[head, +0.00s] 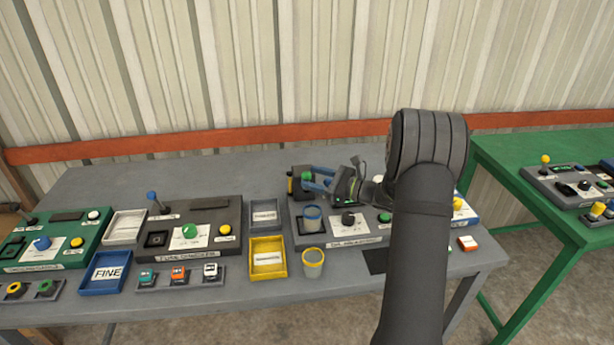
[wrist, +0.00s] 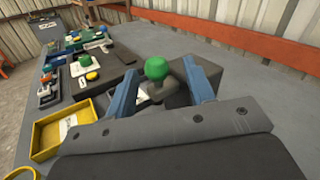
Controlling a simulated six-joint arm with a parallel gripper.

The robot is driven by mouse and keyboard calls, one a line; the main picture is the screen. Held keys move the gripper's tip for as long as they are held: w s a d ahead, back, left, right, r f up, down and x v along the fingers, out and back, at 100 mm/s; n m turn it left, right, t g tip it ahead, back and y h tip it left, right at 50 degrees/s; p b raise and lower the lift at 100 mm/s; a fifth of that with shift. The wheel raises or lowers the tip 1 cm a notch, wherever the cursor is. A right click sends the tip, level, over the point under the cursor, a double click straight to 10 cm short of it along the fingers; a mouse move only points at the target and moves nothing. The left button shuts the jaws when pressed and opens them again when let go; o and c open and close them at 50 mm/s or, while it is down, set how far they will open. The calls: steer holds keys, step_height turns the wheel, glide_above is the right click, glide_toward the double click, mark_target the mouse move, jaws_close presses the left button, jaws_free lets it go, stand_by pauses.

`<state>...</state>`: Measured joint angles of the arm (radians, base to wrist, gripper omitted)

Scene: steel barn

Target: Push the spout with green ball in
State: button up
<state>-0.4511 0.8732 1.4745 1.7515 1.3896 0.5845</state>
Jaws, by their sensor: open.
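The green ball (wrist: 157,68) shows in the wrist view on top of a short grey spout (wrist: 156,92). It sits in the gap between the two blue fingers of my open gripper (wrist: 159,76). I cannot tell whether either finger touches it. In the head view my gripper (head: 312,181) is low over the back of the middle-right dark panel (head: 375,236), with its fingers pointing left.
A yellow tray (head: 268,272) and a clear cup with a yellow rim (head: 313,265) stand in front. A blue-rimmed cup (head: 312,220) stands on the panel. Another dark panel with a green button (head: 190,231) is left. The grey table (head: 130,180) is bare at back left.

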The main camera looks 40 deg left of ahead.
mark_target(305, 175)
steer(key=w+d, duration=0.2)
steer(key=d, duration=1.2)
steer(key=shift+w, duration=0.4)
steer(key=shift+a, duration=0.1)
steer(key=s+a, duration=0.1)
steer(key=a, duration=0.4)
steer(key=s+a, duration=0.1)
steer(key=a, duration=0.5)
steer(key=s+a, duration=0.1)
steer(key=a, duration=0.5)
steer(key=shift+s, duration=0.2)
steer(key=shift+s+d, duration=0.15)
steer(key=shift+d, duration=0.1)
